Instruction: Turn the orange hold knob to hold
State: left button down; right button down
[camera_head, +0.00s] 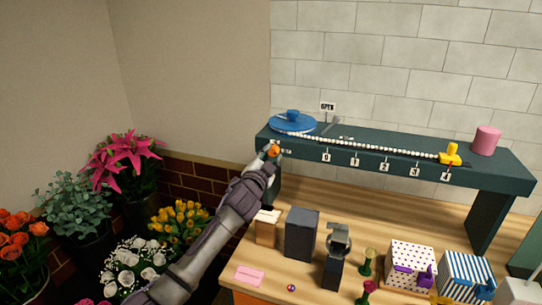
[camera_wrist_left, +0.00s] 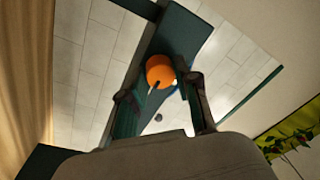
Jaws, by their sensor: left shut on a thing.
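The orange hold knob (camera_head: 274,150) is on the front face of the dark green shelf (camera_head: 400,160), near its left end. In the left wrist view the knob (camera_wrist_left: 160,71) is round, with a dark pointer line on it. My left gripper (camera_head: 270,160) is at the knob, and its fingers (camera_wrist_left: 155,92) stand on either side of it. It is shut on the knob. The arm partly hides the labels around the knob, so I cannot read its setting. My right gripper does not show.
On the shelf are a blue round dish (camera_head: 293,123), a string of white beads (camera_head: 370,148), a yellow piece (camera_head: 450,154) and a pink cylinder (camera_head: 485,140). Below, a dark grey box (camera_head: 301,234) and patterned boxes (camera_head: 409,262) stand on the wooden table. Flowers (camera_head: 125,155) fill the left side.

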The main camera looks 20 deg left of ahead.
pick_arm(q)
jog(key=shift+f, duration=0.1)
jog(key=c, duration=0.8)
grip_release()
jog(key=s, duration=0.8)
jog(key=s+f, duration=0.1)
jog(key=s, duration=0.3)
jog(key=shift+a, duration=0.25)
